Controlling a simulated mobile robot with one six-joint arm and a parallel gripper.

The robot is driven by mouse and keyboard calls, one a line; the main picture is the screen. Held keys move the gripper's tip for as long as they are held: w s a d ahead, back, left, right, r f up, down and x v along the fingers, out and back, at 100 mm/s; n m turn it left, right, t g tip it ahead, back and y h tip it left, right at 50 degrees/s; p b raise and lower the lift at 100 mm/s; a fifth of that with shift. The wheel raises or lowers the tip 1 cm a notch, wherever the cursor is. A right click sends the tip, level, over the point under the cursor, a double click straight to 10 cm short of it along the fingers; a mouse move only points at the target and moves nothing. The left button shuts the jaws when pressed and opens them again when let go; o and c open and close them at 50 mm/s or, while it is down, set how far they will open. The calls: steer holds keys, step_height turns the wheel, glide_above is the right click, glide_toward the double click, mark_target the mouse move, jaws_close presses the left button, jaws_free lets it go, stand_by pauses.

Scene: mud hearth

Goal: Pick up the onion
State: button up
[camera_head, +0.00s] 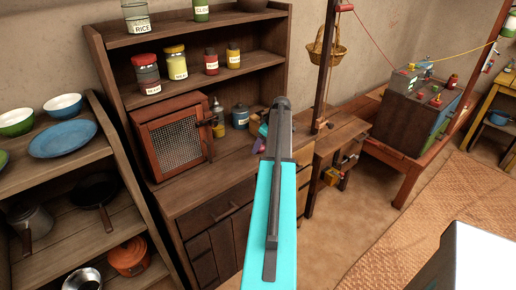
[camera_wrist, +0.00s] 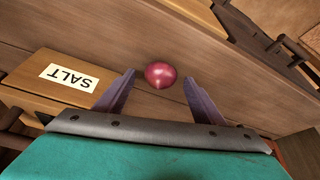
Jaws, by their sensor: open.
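A round, shiny red-purple onion (camera_wrist: 160,70) rests on a brown wooden surface in the wrist view. My gripper (camera_wrist: 159,78) is open, its two purple fingers reaching to either side of the onion. The onion sits between and slightly beyond the fingertips, and I see no finger touching it. In the head view my teal arm reaches over the wooden cabinet's counter (camera_head: 190,194); it hides the onion and most of the gripper.
A wooden box labelled SALT (camera_wrist: 45,88) lies close to the left finger. A mesh-door box (camera_head: 176,140) and a blue jar (camera_head: 240,118) stand on the counter. Shelves with jars rise behind. A post (camera_head: 322,90) stands right of my arm.

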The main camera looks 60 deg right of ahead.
steer(key=shift+w+f, duration=0.2)
steer(key=shift+f, duration=0.3)
steer(key=shift+c, duration=0.3)
steer(key=c, duration=1.1)
